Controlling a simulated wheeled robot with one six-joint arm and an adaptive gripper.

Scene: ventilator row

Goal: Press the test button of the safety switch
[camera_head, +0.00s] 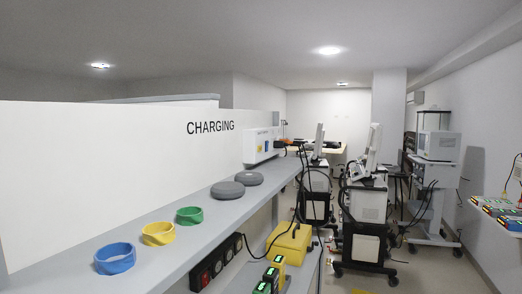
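A white box (251,148) stands on the upper grey shelf, towards its far end, below and right of the word CHARGING. Its front carries a small blue and yellow mark (266,146), and a dark plug and cable are at its right end. It may be the safety switch, but it is too small to tell for sure. I cannot make out a test button. My gripper is not in view.
The upper grey shelf (190,240) carries blue (115,258), yellow (158,233) and green (189,215) rings and two grey discs (228,190). A yellow case (289,245) sits below. Wheeled ventilator carts (366,205) stand right of the shelf, with floor between them and the right wall.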

